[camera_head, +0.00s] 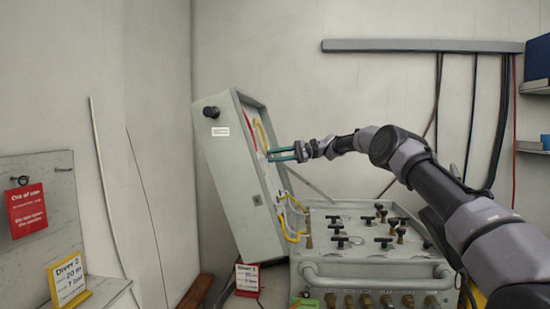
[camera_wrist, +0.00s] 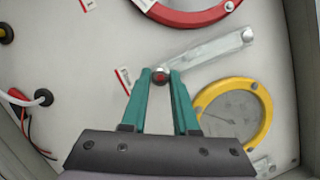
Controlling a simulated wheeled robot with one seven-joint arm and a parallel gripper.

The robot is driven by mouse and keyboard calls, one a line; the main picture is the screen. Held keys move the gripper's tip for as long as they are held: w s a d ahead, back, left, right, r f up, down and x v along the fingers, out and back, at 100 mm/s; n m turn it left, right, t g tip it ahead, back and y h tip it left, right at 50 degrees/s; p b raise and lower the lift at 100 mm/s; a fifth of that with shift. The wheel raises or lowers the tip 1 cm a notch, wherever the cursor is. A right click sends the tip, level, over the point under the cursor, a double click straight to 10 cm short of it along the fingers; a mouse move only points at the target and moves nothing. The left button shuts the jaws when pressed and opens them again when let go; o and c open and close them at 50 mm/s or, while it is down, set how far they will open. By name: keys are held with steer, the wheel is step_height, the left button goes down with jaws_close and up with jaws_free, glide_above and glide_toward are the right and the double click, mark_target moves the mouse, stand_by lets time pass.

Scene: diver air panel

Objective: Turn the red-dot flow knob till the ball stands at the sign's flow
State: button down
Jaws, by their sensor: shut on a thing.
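My gripper (camera_head: 271,155), with teal fingers, reaches into the open case panel from the right. In the wrist view my gripper (camera_wrist: 161,82) is shut on a small round knob with a red dot (camera_wrist: 160,75). A clear flow tube (camera_wrist: 213,53) runs from beside the knob up to the right; I cannot make out a ball in it. A yellow-framed sign (camera_head: 69,279) at the lower left reads Diver 2, 20 m and a flow that looks like 7 lpm. A red-framed Diver 1 sign (camera_head: 247,279) stands by the case; its figures are too small to read.
A red-rimmed gauge (camera_wrist: 195,20) and a yellow-rimmed gauge (camera_wrist: 262,105) flank the tube closely. The grey case (camera_head: 240,180) stands tilted behind a valve box (camera_head: 375,272). A red out-of-use tag (camera_head: 27,210) hangs at left. Hoses hang on the back wall.

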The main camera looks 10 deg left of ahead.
steer(key=n+h, duration=0.1)
steer(key=n, duration=0.2)
steer(key=n+h, duration=0.1)
steer(key=n, duration=0.2)
steer(key=shift+w+g, duration=0.1)
steer(key=shift+g, duration=0.2)
steer(key=shift+n, duration=0.4)
steer(key=c, duration=0.7)
jaws_free()
steer(key=shift+r, duration=0.1)
